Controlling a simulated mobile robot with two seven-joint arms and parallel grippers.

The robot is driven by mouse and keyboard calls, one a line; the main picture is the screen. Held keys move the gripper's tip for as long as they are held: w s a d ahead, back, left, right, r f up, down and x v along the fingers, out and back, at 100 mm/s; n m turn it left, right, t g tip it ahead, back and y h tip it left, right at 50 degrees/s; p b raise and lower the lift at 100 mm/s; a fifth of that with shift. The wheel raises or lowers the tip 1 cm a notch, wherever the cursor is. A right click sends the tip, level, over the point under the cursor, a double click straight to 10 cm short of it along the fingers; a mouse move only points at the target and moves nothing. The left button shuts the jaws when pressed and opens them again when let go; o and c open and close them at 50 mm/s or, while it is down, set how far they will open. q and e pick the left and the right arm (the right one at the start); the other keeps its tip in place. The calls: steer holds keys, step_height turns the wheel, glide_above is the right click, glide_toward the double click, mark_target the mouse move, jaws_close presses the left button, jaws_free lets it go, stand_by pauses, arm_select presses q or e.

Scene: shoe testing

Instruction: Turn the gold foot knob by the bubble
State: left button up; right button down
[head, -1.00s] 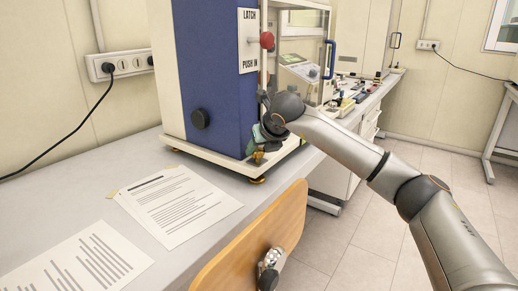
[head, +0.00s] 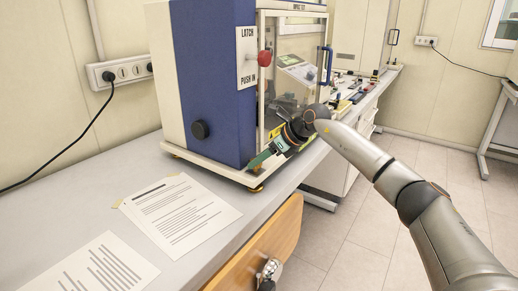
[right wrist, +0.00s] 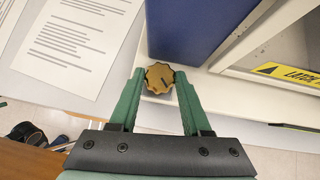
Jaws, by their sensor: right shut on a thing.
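The gold foot knob (right wrist: 159,77), round and scalloped with a dark mark on its face, sits at the corner of the machine's white base (right wrist: 205,85) in the right wrist view. My right gripper (right wrist: 160,80) has its green fingers on either side of the knob and is shut on it. In the head view my right gripper (head: 262,158) reaches the machine's near corner, and its fingers hide the knob. A gold foot (head: 257,188) shows under that corner. I cannot make out a bubble in either view. My left gripper is not in view.
Printed sheets (head: 180,212) lie on the grey bench.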

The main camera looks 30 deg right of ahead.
steer(key=shift+w+d+r+n+g+y+p, duration=0.15)
steer(key=shift+n+g+y+p, duration=0.25)
steer(key=shift+n, duration=0.3)
steer(key=shift+n+y+p, duration=0.35)
steer(key=shift+n+y, duration=0.05)
steer(key=shift+n, duration=0.1)
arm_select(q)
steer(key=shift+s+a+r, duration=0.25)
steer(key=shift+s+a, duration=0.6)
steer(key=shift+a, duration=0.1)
arm_select(e)
steer(key=shift+w+d+n+g+y, duration=0.15)
steer(key=shift+n+g+y, duration=0.15)
steer(key=shift+n+g, duration=0.3)
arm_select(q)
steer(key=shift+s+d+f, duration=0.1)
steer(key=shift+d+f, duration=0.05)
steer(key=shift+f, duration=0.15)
arm_select(e)
steer(key=shift+n, duration=0.6)
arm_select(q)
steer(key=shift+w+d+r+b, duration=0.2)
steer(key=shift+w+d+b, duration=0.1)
arm_select(e)
steer(key=shift+g+y, duration=0.3)
steer(key=shift+y, duration=0.1)
